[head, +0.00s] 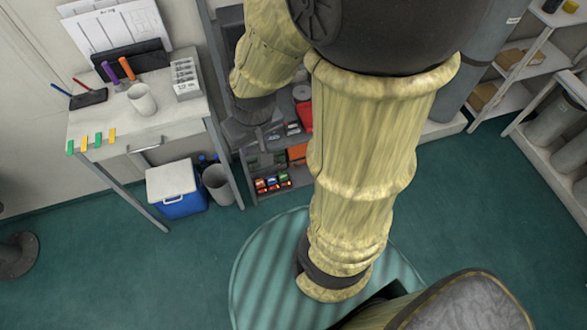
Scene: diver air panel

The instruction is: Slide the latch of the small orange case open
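An orange box-shaped object (297,153), which may be the small orange case, sits on a low level of the shelf unit. My arm covers its right side, and no latch can be made out at this size. My forearm reaches down in front of the shelf unit from the upper middle. My gripper (254,137) appears as a dark grey shape at its end, to the left of and slightly above the orange object in the picture. Its fingers are too small and dark to read, and I see nothing clearly held.
The shelf unit (222,45) also holds a red item (305,116) and several small coloured packs (272,183). To its left are a grey bin (218,185), a blue cooler (178,189) and a white desk (150,115). Green floor (110,270) is clear at lower left.

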